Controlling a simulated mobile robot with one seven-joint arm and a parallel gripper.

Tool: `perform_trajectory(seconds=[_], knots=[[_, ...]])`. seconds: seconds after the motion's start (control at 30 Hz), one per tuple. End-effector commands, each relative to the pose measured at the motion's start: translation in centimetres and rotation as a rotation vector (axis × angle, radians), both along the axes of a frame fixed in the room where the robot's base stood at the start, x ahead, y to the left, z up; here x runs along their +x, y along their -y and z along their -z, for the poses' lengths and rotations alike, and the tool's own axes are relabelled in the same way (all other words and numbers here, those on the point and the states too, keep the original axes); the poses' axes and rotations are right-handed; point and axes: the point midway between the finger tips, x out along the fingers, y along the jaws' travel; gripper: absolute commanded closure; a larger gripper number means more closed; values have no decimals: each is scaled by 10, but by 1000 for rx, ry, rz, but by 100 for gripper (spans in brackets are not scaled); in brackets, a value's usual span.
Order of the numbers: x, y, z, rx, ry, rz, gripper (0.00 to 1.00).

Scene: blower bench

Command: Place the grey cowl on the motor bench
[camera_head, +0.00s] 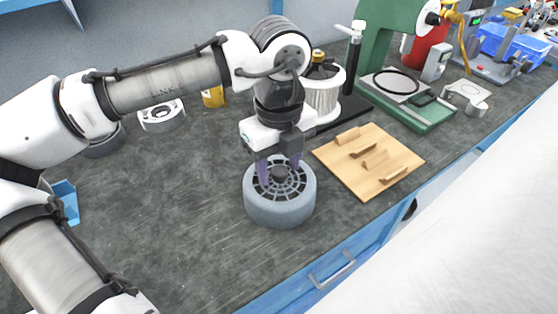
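The grey cowl (279,209) is a round grey drum with a dark radial grille and a raised hub on top. It appears to sit upright on the dark grey worktop of the bench (190,218), near its front edge. My gripper (279,168) points down over the cowl. Its two purple fingers are apart, one on each side of the hub, with their tips at the grille. I cannot tell whether they touch the hub or grip it. The cowl's underside and anything beneath it are hidden.
A wooden board (350,160) with several wooden pieces lies right of the cowl. Behind it stand a white cylinder (322,98) and a green press (385,45). The worktop left of the cowl is clear.

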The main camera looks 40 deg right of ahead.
Motion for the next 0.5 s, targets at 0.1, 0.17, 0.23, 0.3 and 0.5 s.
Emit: perform_trajectory(seconds=[0.1, 0.17, 0.23, 0.3, 0.5], knots=[[0, 0, 0, 0, 0, 0, 51], [0, 0, 0, 0, 0, 0, 51], [0, 0, 0, 0, 0, 0, 51], [0, 0, -2, 0, 1, 0, 51], [0, 1, -29, -4, -1, 0, 51]])
